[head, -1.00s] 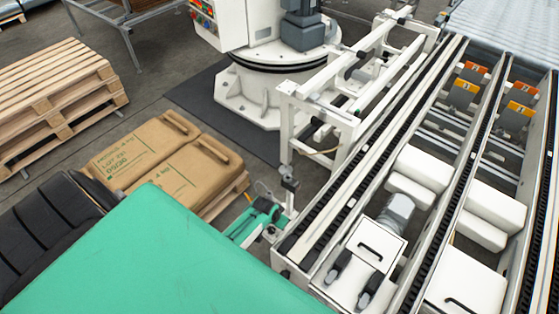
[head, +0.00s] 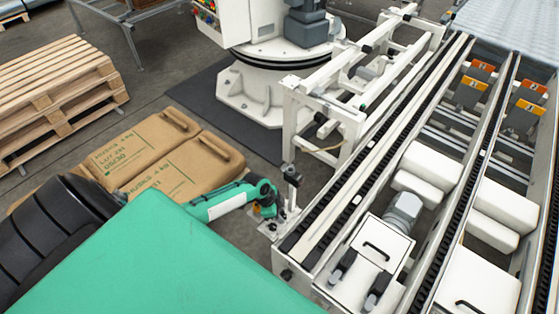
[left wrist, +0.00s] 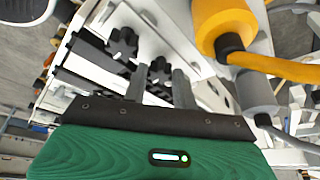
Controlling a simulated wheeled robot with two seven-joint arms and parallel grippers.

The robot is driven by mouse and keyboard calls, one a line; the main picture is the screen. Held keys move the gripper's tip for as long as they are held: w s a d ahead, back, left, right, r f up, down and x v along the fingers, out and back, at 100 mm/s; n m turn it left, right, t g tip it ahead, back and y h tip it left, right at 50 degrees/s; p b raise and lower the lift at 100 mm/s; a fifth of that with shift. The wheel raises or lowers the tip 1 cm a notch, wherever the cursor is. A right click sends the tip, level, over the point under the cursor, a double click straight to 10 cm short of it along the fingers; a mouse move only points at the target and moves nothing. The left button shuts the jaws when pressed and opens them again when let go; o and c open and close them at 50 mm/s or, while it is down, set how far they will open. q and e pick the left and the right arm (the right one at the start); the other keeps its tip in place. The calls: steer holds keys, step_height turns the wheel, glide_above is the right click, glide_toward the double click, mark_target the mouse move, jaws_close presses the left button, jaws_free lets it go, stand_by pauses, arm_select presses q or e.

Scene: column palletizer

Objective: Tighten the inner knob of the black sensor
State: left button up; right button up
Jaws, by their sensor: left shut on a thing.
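In the left wrist view my left gripper (left wrist: 160,76) has its two grey fingers on either side of a black lobed knob (left wrist: 160,67) and is shut on it. A second black lobed knob (left wrist: 123,43) sits up and to the left on the white bracket, free of the fingers. I cannot tell which part is the black sensor. In the head view my left forearm reaches a small post (head: 291,178) at the near corner of the conveyor; the fingertips are too small to make out there. My right gripper is not in view.
An orange cylinder (left wrist: 225,25) with an orange cable and a grey cylinder (left wrist: 252,92) stand right of the fingers. The conveyor frame (head: 345,215) runs away to the right. Brown sacks (head: 185,165) lie left of my arm, with stacked pallets (head: 60,90) behind.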

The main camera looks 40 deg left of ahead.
arm_select(q)
steer(key=shift+w+m+g+h+b, duration=0.1)
steer(key=shift+m+g+h+b, duration=0.2)
steer(key=shift+m+b, duration=0.65)
steer(key=o, duration=1)
